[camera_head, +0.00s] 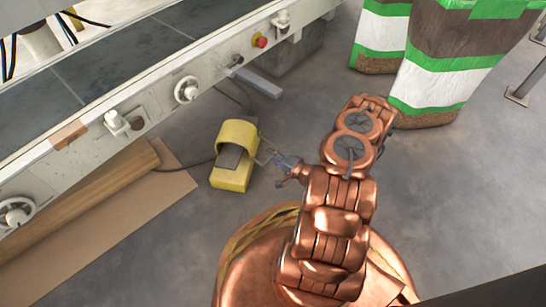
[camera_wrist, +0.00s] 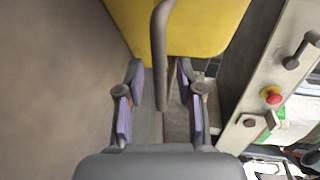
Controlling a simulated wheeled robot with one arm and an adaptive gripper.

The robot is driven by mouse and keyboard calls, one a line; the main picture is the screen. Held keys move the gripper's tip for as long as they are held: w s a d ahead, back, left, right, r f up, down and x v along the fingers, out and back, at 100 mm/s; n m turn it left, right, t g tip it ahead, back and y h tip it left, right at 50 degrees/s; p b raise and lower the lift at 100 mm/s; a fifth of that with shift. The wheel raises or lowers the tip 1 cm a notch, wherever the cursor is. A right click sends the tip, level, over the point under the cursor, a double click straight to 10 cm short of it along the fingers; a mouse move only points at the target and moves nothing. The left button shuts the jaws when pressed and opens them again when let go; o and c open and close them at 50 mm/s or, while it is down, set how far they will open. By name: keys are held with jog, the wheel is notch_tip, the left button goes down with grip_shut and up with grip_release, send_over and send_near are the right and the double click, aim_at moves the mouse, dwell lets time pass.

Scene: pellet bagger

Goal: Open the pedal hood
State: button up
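The yellow foot pedal unit (camera_head: 232,180) sits on the floor beside the machine frame. Its rounded yellow hood (camera_head: 238,133) arches over the back, and a dark grey pedal (camera_head: 229,158) shows at its front opening. My gripper (camera_head: 268,156) is at the unit's right side, close to the hood. In the wrist view, the yellow surface (camera_wrist: 190,25) fills the top centre, with a grey bar (camera_wrist: 159,35) running down in front of it. My gripper (camera_wrist: 160,95) is open there, its purple-padded fingers either side of the bar's lower end. I cannot tell whether either finger touches it.
The white machine frame (camera_head: 160,98) with knobs runs along the left, with a red button (camera_head: 260,40) on it. Cardboard (camera_head: 95,225) lies on the floor below. Filled striped bags (camera_head: 440,70) stand at the upper right. A cable runs left from the pedal.

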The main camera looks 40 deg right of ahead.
grip_shut()
dwell(0.7)
